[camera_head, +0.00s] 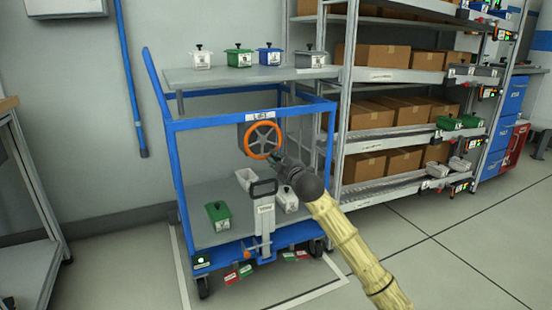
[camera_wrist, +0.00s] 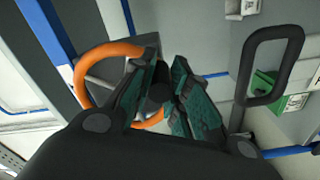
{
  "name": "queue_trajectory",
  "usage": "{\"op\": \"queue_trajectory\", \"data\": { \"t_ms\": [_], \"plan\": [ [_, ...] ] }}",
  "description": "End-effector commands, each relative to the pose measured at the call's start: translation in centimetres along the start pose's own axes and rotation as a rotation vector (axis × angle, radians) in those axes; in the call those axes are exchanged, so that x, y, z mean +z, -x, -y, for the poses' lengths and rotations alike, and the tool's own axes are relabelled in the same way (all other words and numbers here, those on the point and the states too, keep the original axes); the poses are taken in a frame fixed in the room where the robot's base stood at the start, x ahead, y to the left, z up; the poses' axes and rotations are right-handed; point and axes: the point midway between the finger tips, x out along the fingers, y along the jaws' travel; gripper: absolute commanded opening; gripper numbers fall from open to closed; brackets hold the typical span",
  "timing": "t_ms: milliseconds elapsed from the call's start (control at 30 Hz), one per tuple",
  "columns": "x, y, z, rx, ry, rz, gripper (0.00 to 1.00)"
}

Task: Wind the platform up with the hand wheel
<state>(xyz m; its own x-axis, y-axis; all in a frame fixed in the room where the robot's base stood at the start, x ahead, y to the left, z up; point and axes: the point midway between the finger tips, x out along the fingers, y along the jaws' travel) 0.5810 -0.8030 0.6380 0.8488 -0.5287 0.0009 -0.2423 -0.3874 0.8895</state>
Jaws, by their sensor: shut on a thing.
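The orange-rimmed hand wheel (camera_head: 253,148) is on a grey housing inside the blue frame of a cart labelled LIFT. My gripper (camera_head: 275,155) is at the wheel's lower right side. In the wrist view the orange rim (camera_wrist: 88,62) passes beside and behind the fingers. My gripper (camera_wrist: 163,92) is shut on the wheel's dark handle (camera_wrist: 157,94), which is mostly hidden between the green finger pads. A grey deck (camera_head: 210,190) low in the cart carries a green lidded box (camera_head: 218,216) and white boxes.
A grey upper board (camera_head: 225,77) holds several lidded boxes. A black upright loop handle (camera_head: 264,187) stands at the cart's front, close below my gripper; it also shows in the wrist view (camera_wrist: 270,65). Racks with cartons (camera_head: 375,114) stand to the right. The floor at front right is clear.

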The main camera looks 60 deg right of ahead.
Motion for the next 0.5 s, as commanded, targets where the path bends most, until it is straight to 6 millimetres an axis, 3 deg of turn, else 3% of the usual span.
{"op": "queue_trajectory", "data": {
  "t_ms": [267, 300, 400, 500],
  "plan": [
    [-0.14, 0.02, 0.18, -0.003, -0.002, -0.003, 0.00],
    [-0.14, 0.02, 0.19, -0.003, -0.002, -0.003, 0.21],
    [-0.15, 0.02, 0.22, -0.003, -0.001, -0.003, 0.37],
    [-0.14, 0.07, 0.24, -0.004, -0.001, -0.003, 0.41]
  ]
}}
